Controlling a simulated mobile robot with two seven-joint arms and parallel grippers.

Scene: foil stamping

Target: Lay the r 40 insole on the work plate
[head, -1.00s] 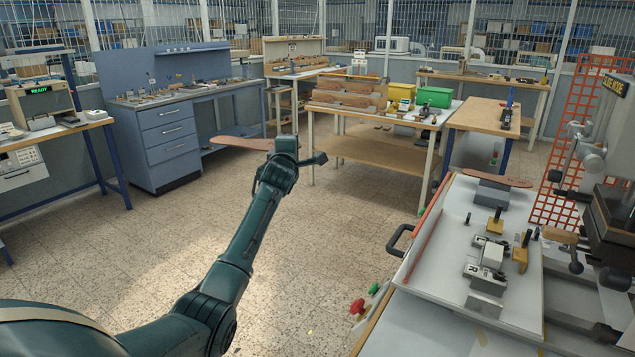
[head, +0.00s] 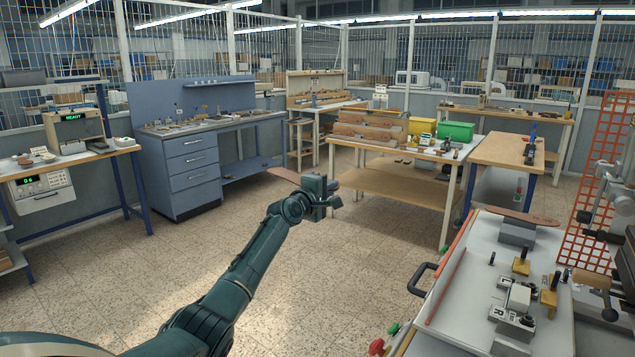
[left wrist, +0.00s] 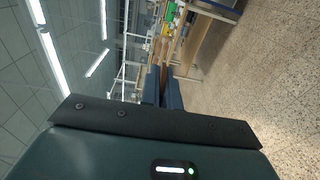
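My left gripper (head: 322,192) is held up over the open floor, left of the press bench. A brown insole (head: 284,174) sticks out behind it, partly hidden by the gripper; the fingers look shut on it. In the left wrist view the two dark fingers (left wrist: 162,92) are close together with a thin brown edge (left wrist: 166,72) between them. I cannot read a size on it. The pale work plate (head: 470,292) lies at the lower right, with fixtures marked L and R. Another brown insole (head: 522,216) lies on a grey block at its far end. My right gripper is not in view.
The press (head: 622,200) and an orange mesh guard (head: 592,200) stand at the right. A black handle (head: 421,278) juts from the plate's left side. A wooden rack table (head: 400,185) and blue cabinet (head: 185,168) stand behind. The middle floor is free.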

